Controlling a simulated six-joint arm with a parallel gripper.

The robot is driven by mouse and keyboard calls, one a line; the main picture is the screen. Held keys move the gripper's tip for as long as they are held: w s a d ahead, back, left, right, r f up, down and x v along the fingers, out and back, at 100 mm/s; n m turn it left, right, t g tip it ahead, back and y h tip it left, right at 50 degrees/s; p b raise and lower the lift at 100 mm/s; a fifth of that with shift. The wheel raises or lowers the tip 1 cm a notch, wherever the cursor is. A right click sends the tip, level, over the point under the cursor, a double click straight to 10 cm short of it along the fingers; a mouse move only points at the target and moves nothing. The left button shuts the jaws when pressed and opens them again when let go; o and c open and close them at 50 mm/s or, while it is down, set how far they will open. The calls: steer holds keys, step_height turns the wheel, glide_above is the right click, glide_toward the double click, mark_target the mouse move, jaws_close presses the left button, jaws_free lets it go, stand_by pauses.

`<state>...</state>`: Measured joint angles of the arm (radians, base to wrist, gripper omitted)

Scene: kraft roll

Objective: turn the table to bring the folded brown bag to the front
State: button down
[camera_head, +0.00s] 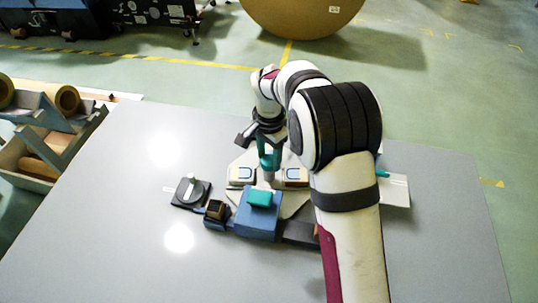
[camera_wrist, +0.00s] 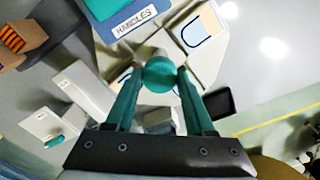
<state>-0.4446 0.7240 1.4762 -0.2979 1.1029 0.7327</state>
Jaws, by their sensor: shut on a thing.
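My gripper (camera_head: 268,165) is at the middle of the pale turntable (camera_head: 240,158), with its teal fingers shut on a round teal knob (camera_wrist: 158,76) on a central post. A tan flat piece with a blue arch, perhaps the folded brown bag (camera_head: 296,175), lies right of the post in the head view, partly behind my arm. A paler piece with a blue arch (camera_head: 242,174) lies left of the post; it also shows in the wrist view (camera_wrist: 200,32). I cannot tell for certain which is the bag. My arm hides the turntable's right side.
A blue block (camera_head: 257,217), labelled HANDLES in the wrist view, stands at the turntable's front edge with a teal piece on top. A dark dial plate (camera_head: 190,192) and small dark box (camera_head: 216,212) lie to its left. A white box (camera_head: 397,191) is at right. The table's left is clear.

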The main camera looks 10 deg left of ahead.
steer(key=shift+n, duration=8.2)
steer(key=shift+c, duration=1.3)
jaws_free()
